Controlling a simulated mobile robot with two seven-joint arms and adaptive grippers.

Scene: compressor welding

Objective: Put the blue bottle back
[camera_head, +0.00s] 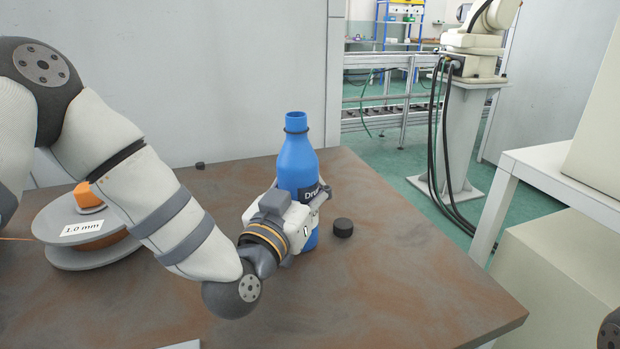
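The blue bottle (297,161) stands upright on the brown table, its neck open at the top and a dark label on its side. My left gripper (318,194) reaches in from the left at the bottle's middle, with its fingers around the bottle and apparently closed on it. The far finger is partly hidden by the bottle. A black cap (343,227) lies on the table just right of the bottle. My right gripper is not in view; only a small dark part shows at the lower right edge.
A wire spool (60,222) marked 1.0 mm lies at the left of the brown table (400,300), with an orange piece (88,195) on it. A small black object (200,165) lies near the back edge. A white table (545,165) stands at right. The table's front right is clear.

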